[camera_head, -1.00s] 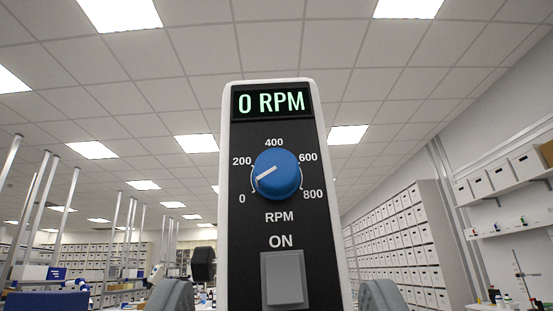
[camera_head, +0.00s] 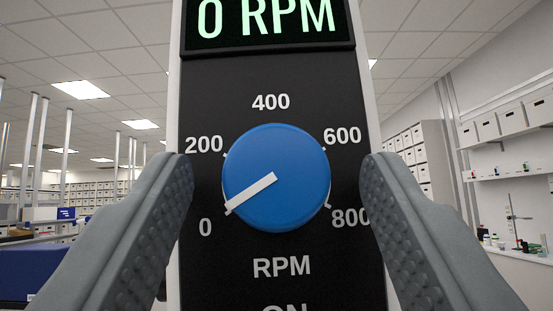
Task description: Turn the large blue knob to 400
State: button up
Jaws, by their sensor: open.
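The large blue knob (camera_head: 277,200) sits on a black dial panel (camera_head: 270,88) marked 0, 200, 400, 600 and 800. Its white pointer line aims down-left, near the 0 mark and below 200. The 400 mark is straight above the knob. The display (camera_head: 268,22) above reads 0 RPM. My gripper (camera_head: 277,178) is open, one grey finger left of the knob and one right of it. Gaps show between the knob and both fingers. The fingertips overlap the panel's side edges in the picture, and the right one partly covers the 800 label.
Below the knob are the RPM label and the top of the ON lettering; the switch under it is out of view. A shelf with white boxes (camera_head: 515,118) and a bench with small bottles stand far back right. A dark blue box (camera_head: 35,272) is at the lower left.

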jog(key=shift+c, duration=0.5)
jog(key=c, duration=0.9)
